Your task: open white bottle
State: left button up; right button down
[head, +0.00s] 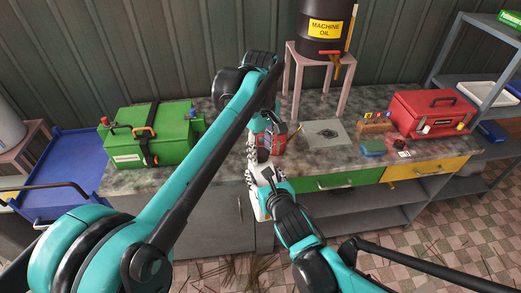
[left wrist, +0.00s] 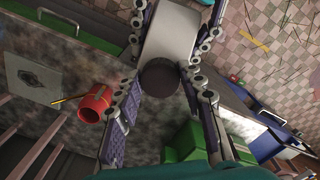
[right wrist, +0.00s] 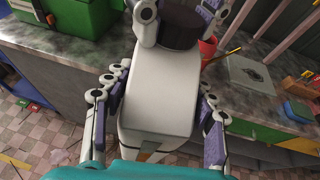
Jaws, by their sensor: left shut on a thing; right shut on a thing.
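The white bottle (right wrist: 158,92) with a dark round cap (right wrist: 178,30) is held above the floor in front of the counter. My right gripper (right wrist: 160,98) is shut on the bottle's pale body. My left gripper (left wrist: 161,78) is shut around the cap end from the other side. In the left wrist view the cap (left wrist: 158,76) sits between my left fingers and the white body (left wrist: 170,35) shows beyond it. The cap sits at the bottle's end; I cannot tell if it is loose. In the head view my arms and fingers hide much of the bottle (head: 262,205).
The counter behind holds a green box (head: 150,140), a red cup (head: 273,143), a grey plate (head: 325,133) and a red toolbox (head: 432,113). A pink stand (head: 320,60) bears a black machine oil drum (head: 325,28). A blue cart (head: 65,175) stands at left.

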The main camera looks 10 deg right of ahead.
pick_arm(q)
jog(key=n, duration=0.4)
jog(key=shift+s+d+n, duration=0.15)
jog(key=shift+s+n, duration=0.05)
jog(key=shift+n, duration=0.2)
pick_arm(e)
jog(key=shift+w+r, duration=0.1)
pick_arm(q)
jog(key=n, duration=0.6)
jog(key=shift+d, duration=0.2)
jog(key=o, duration=1)
jog(key=shift+s, duration=0.1)
jog(key=o, duration=0.3)
jog(key=shift+r, duration=0.1)
